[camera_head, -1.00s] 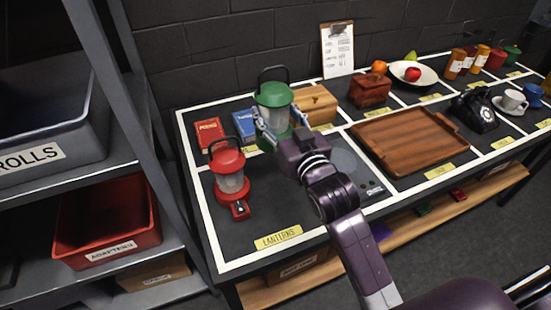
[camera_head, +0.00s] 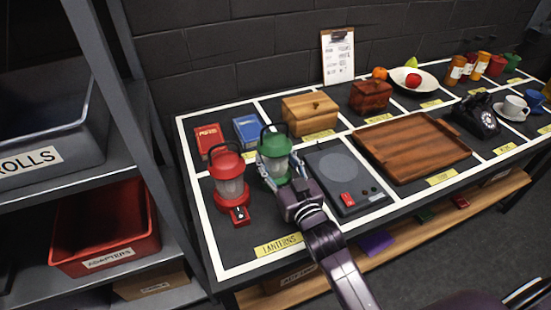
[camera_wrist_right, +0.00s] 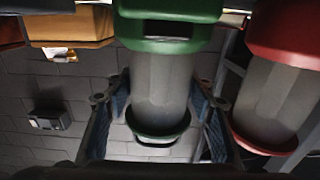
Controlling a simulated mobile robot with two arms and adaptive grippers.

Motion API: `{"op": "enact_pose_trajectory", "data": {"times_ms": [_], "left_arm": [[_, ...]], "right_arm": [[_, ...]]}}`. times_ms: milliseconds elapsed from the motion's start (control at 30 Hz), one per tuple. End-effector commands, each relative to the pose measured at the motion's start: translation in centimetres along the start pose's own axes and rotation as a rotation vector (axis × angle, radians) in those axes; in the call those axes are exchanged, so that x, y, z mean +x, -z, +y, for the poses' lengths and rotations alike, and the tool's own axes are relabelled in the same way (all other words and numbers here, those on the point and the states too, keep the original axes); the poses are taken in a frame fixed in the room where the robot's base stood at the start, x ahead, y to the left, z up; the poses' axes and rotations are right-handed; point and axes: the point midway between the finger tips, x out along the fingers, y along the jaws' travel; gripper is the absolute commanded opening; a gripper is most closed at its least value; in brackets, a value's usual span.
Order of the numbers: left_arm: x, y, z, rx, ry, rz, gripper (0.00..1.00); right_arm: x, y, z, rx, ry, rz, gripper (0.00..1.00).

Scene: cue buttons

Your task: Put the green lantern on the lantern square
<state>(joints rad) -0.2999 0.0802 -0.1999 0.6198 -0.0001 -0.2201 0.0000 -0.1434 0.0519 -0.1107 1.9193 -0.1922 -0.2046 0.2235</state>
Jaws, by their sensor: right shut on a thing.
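The green lantern (camera_head: 275,145) is upright above or on the lantern square (camera_head: 228,248), the cell with the yellow LANTERNS label (camera_head: 278,245). My right gripper (camera_head: 274,168) is shut around its clear middle. In the right wrist view the lantern (camera_wrist_right: 160,85) appears upside down between the two fingers. The arm hides the lantern's base in the head view, so I cannot tell whether it touches the table. A red lantern (camera_head: 228,177) stands just left of it in the same square. My left gripper is not in view.
A dark device with a round plate (camera_head: 338,168) lies right of the square. Behind are a red box (camera_head: 208,138), a blue box (camera_head: 247,130) and a wooden box (camera_head: 311,110). A wooden tray (camera_head: 410,148) lies farther right. Shelving stands at the left.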

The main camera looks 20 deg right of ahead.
Motion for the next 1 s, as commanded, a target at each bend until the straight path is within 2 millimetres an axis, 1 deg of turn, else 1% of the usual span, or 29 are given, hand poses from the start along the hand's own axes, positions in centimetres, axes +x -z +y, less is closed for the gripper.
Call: {"op": "enact_pose_trajectory", "data": {"times_ms": [67,233,267,400,633,733,867,1000], "left_arm": [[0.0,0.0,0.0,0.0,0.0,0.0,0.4],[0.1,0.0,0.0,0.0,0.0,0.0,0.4],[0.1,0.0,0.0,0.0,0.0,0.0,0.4],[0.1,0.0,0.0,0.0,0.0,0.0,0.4],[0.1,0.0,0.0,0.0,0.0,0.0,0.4],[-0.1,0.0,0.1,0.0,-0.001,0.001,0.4],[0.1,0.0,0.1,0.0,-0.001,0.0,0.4],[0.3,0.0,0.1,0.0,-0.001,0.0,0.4]], "right_arm": [[0.0,0.4,0.0,0.0,0.0,0.007,0.0],[0.0,0.0,0.0,0.0,0.0,0.006,0.0],[0.0,-0.2,0.0,0.0,0.0,0.0,0.53],[0.0,-0.2,0.0,0.0,0.0,0.0,0.67],[0.0,-0.1,0.0,0.0,0.0,0.0,0.67],[0.0,0.2,0.0,0.0,0.0,0.001,0.67],[-1.3,-0.1,0.0,0.0,0.0,-0.002,0.67],[-3.6,-0.2,0.0,-0.001,0.0,-0.004,0.67]]}}
